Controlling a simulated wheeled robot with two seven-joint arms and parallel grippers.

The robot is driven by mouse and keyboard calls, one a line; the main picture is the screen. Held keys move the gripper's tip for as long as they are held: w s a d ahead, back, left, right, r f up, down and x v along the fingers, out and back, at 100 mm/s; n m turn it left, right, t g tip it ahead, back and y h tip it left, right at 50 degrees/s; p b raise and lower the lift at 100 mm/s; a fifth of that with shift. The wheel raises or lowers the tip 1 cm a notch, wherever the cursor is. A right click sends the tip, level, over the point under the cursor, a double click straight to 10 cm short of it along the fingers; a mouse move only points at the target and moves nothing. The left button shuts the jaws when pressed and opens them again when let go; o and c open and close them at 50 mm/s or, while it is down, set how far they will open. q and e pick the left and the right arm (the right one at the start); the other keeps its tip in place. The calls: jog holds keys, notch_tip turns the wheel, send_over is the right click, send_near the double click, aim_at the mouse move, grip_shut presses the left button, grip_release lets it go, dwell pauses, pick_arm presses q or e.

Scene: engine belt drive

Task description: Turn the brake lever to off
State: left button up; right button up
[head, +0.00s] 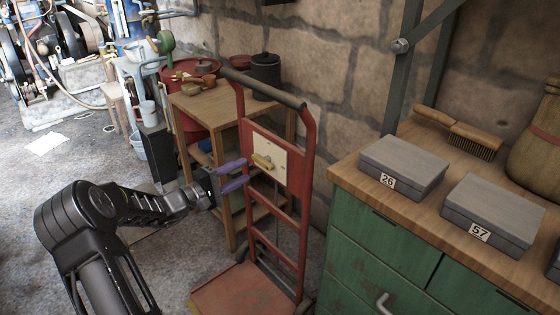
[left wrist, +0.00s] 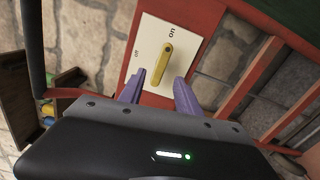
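The yellow brake lever (head: 263,161) sits on a cream plate (head: 278,151) fixed to the red hand truck. In the left wrist view the lever (left wrist: 161,65) slants up toward the word "on" on the plate (left wrist: 150,35); "off" is printed to its left. My left gripper (head: 246,173) is just in front of the plate, on the lever's left in the head view. Its purple fingers (left wrist: 160,78) are apart, and the lever's lower end appears between them in the wrist view. Contact cannot be told. My right gripper is in neither view.
The red hand truck (head: 305,205) stands before a wooden table (head: 205,108) with pots. At right is a green cabinet (head: 375,250) with grey boxes 26 (head: 404,164) and 57 (head: 492,213) on its wooden top. A stone wall is behind.

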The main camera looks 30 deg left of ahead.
aim_at(259, 163)
pick_arm(q)
jog(key=shift+m, duration=0.7)
jog(key=shift+x, duration=3.85)
jog(key=shift+c, duration=0.3)
grip_shut()
